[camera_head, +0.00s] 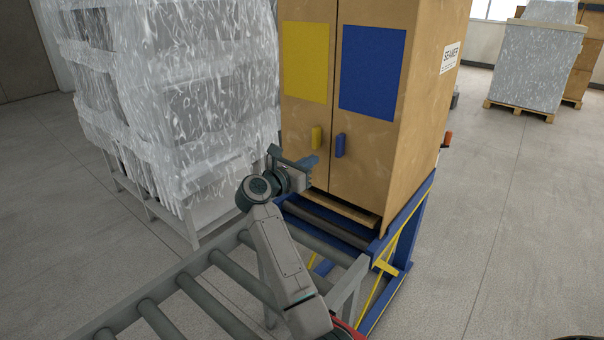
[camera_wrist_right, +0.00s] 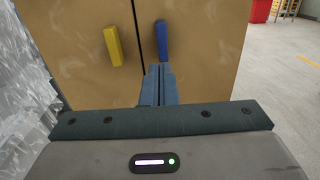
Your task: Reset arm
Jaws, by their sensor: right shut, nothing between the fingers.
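My right arm reaches up from the bottom of the head view to the front of a brown cabinet (camera_head: 375,160) labelled SEAMER. My right gripper (camera_head: 312,168) is shut and empty in front of the lower part of the doors. In the right wrist view the closed fingers (camera_wrist_right: 158,88) point at the cabinet, just below the blue handle (camera_wrist_right: 161,40). The yellow handle (camera_wrist_right: 113,46) is to their left. Both doors look closed. I cannot tell whether the fingertips touch the door. My left gripper is not in view.
A grey roller conveyor (camera_head: 190,290) runs below my arm to the cabinet's blue stand (camera_head: 400,235). Plastic-wrapped pallet stacks (camera_head: 190,100) stand close on the left. A wrapped pallet load (camera_head: 535,65) stands at the back right. The floor (camera_head: 510,220) on the right is clear.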

